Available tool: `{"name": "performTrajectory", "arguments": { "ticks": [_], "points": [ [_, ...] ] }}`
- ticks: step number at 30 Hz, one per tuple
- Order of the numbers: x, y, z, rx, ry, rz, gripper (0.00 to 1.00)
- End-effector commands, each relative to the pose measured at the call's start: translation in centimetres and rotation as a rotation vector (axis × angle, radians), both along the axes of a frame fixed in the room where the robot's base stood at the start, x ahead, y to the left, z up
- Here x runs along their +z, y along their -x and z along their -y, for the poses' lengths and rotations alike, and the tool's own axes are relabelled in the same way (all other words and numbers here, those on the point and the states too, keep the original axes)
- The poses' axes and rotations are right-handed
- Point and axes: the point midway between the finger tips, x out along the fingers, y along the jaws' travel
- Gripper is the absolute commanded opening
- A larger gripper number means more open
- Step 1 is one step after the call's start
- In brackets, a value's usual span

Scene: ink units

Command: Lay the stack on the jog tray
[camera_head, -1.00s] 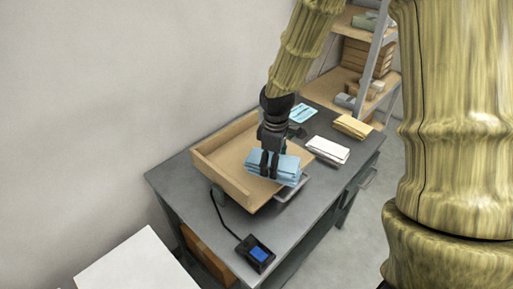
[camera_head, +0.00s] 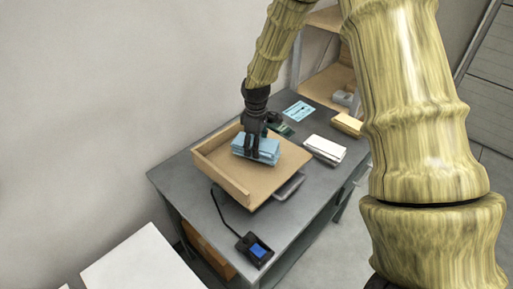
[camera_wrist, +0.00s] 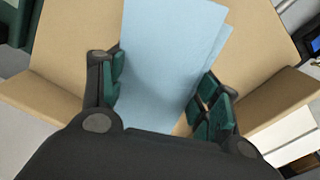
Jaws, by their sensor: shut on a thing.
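A light-blue stack of folded sheets (camera_head: 262,146) is in my gripper (camera_head: 253,153), over the tan jog tray (camera_head: 270,180). In the wrist view the stack (camera_wrist: 165,60) lies between the two dark fingers with green pads (camera_wrist: 160,95), its sheets slightly fanned at one edge. The tray floor (camera_wrist: 255,50) shows around it. My fingers hide part of the stack. I cannot tell whether the stack touches the tray floor.
The tray stands on a dark grey table (camera_head: 185,175). A white stack (camera_head: 325,149), a yellow stack (camera_head: 348,124) and a cyan card (camera_head: 299,111) lie behind and to the right. A small box with a blue screen (camera_head: 255,250) sits at the table's front, cabled to the tray.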

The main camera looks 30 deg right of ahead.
Motion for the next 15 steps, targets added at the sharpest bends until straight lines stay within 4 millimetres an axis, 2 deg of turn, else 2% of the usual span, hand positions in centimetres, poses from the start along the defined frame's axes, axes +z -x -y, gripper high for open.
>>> {"name": "performTrajectory", "arguments": {
  "ticks": [7,15],
  "points": [
    [-2.0,0.0,0.1,-0.001,0.000,0.000,0.25],
    [-2.3,0.0,0.0,0.000,0.000,0.001,0.25]
  ]
}}
